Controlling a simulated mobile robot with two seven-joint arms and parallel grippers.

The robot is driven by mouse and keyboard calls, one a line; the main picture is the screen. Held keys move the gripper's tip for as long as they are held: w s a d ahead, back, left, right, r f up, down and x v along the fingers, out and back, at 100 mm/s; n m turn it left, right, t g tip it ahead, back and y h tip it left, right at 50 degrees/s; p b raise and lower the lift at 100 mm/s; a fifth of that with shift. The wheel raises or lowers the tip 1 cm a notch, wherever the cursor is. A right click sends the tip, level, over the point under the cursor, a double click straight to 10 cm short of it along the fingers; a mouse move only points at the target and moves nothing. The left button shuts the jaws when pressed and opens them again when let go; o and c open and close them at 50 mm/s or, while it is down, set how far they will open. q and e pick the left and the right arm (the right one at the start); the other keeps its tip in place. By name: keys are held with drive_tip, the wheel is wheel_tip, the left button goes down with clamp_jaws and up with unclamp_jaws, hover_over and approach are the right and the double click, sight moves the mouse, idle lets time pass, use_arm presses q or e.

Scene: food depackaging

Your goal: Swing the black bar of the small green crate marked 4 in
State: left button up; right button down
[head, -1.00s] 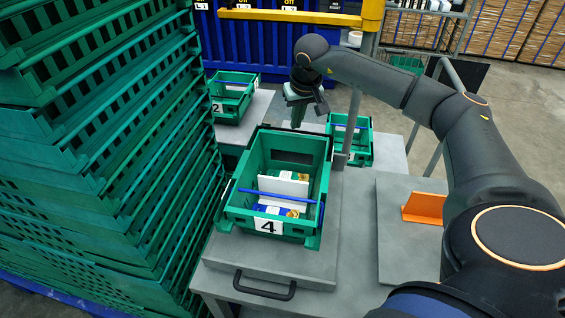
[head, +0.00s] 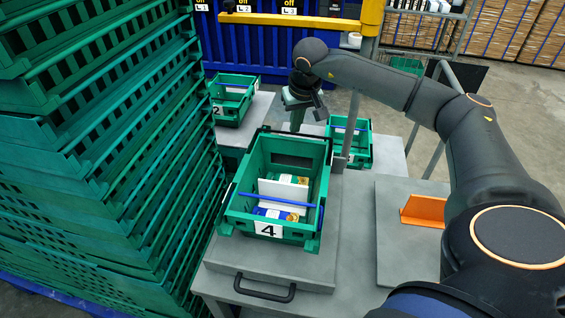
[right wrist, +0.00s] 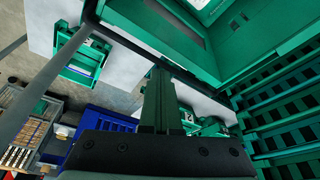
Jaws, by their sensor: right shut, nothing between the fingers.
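The small green crate marked 4 (head: 232,218) stands on a grey platform in the middle of the head view, its label facing me. A thin black bar (head: 268,129) runs along its far rim; it also shows in the right wrist view (right wrist: 121,41). My right gripper (head: 296,128) points down just behind the far rim. In the right wrist view its green fingers (right wrist: 158,72) are together and empty, with tips close to the black bar; I cannot tell whether they touch. My left gripper is out of view.
A blue bar (head: 275,201) crosses the crate above a white carton and small packs. Green crate 2 (head: 230,112) stands behind left, another green crate (head: 362,150) behind right. A tall stack of green crates (head: 110,150) fills the left. A grey post (head: 350,125) stands right of the gripper.

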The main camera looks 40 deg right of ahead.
drive_tip(key=shift+s+a+r, duration=0.1)
drive_tip(key=shift+s+a, duration=0.05)
drive_tip(key=shift+a, duration=0.05)
idle(0.3)
